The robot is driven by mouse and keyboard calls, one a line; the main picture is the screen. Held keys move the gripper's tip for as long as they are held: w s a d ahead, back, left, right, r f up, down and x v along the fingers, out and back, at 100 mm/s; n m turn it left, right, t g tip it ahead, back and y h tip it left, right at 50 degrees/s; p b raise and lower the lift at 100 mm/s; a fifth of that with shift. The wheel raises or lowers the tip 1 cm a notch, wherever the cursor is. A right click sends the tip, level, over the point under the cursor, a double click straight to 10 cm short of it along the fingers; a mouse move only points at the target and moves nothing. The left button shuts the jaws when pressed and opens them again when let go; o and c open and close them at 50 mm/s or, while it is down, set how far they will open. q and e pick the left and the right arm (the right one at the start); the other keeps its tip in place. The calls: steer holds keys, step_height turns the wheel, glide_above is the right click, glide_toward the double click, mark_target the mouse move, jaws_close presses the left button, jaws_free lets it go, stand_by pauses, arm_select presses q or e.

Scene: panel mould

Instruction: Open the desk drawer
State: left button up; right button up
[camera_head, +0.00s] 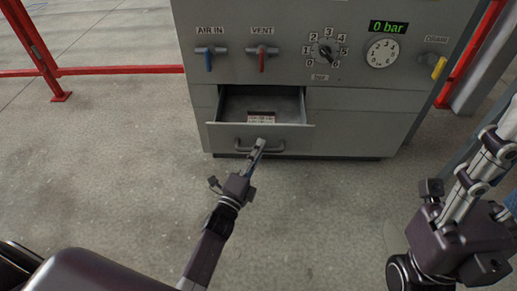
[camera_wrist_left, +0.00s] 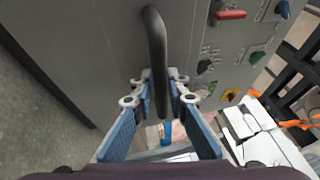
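The desk drawer (camera_head: 262,137) in the grey cabinet is pulled out part way, so its inside shows. A small labelled item lies in it. The drawer's bar handle (camera_head: 274,150) runs along its front. My left gripper (camera_head: 259,146) is at the middle of the handle. In the left wrist view the dark handle (camera_wrist_left: 156,40) passes between the tips of my left gripper (camera_wrist_left: 165,88), which close in on it from both sides. My right gripper (camera_head: 491,150) is at the right edge, away from the drawer; its fingertips are not clear.
The cabinet panel (camera_head: 285,75) above has a blue lever (camera_head: 209,60), a red lever (camera_head: 262,58), a dial knob (camera_head: 325,52), a gauge (camera_head: 382,53) and a yellow lever (camera_head: 438,66). Red rails (camera_head: 120,70) stand behind. The floor before the drawer is clear.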

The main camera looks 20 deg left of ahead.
arm_select(q)
steer(key=shift+o, duration=1.4)
steer(key=shift+s, duration=0.1)
steer(key=v, duration=1.2)
